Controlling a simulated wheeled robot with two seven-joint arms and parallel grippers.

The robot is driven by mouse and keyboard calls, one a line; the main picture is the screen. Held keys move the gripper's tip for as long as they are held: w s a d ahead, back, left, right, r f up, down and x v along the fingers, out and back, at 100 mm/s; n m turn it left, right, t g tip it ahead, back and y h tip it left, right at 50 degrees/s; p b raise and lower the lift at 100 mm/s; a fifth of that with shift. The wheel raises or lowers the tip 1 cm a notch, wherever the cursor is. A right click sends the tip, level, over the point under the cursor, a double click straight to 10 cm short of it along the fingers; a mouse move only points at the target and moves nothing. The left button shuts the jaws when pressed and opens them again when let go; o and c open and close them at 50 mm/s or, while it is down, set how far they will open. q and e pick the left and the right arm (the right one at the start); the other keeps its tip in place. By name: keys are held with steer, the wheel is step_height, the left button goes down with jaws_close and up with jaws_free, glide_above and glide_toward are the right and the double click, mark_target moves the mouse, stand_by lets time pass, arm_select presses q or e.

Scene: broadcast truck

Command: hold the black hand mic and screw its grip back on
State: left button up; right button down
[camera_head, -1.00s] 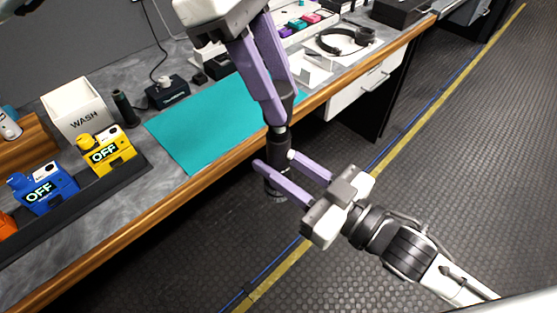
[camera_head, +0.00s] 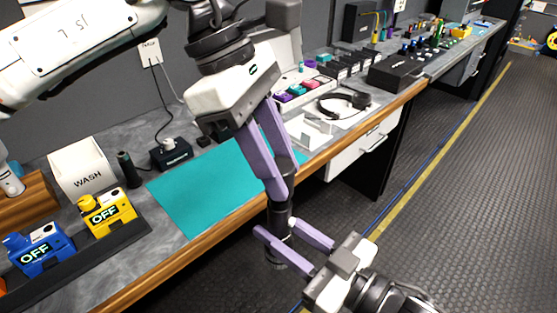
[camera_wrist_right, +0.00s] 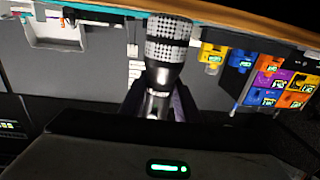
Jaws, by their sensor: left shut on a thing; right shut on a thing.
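The black hand mic (camera_head: 279,218) hangs upright in front of the bench edge, between my two grippers. My left gripper (camera_head: 277,190), with purple fingers, comes from above and is shut on its upper part. My right gripper (camera_head: 278,236) reaches in from the lower right and is shut on it lower down. In the right wrist view the mic's dotted, wider end (camera_wrist_right: 168,40) stands out past a smooth, shiny section (camera_wrist_right: 158,103) between my right fingers. The fingers hide parts of the mic. I cannot tell where the grip meets the body or how far it is screwed on.
The bench holds a teal mat (camera_head: 205,190), a white WASH box (camera_head: 83,168), yellow (camera_head: 107,212) and blue (camera_head: 38,248) OFF packs in a dark tray, and a headset (camera_head: 345,102). The wooden bench edge (camera_head: 190,262) runs close behind the mic. Open floor lies to the right.

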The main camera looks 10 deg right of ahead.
arm_select(q)
steer(key=shift+f, duration=0.45)
steer(key=shift+f, duration=0.6)
stand_by(0.4)
steer(key=m, duration=0.2)
steer(key=m+g+y, duration=0.1)
steer(key=m, duration=0.1)
steer(key=shift+w+d+g, duration=0.1)
steer(key=shift+d+g, duration=0.05)
steer(key=shift+g, duration=0.15)
steer(key=m+y, duration=0.1)
steer(key=m, duration=0.3)
steer(key=shift+g, duration=0.4)
steer(key=m+y, duration=0.2)
steer(key=m, duration=0.2)
steer(key=m+y, duration=0.1)
steer(key=m, duration=0.2)
steer(key=shift+m, duration=0.4)
steer(key=m+y, duration=0.1)
steer(key=m, duration=0.2)
steer(key=m+t+y, duration=0.1)
steer(key=m, duration=0.3)
steer(key=shift+t+y, duration=0.3)
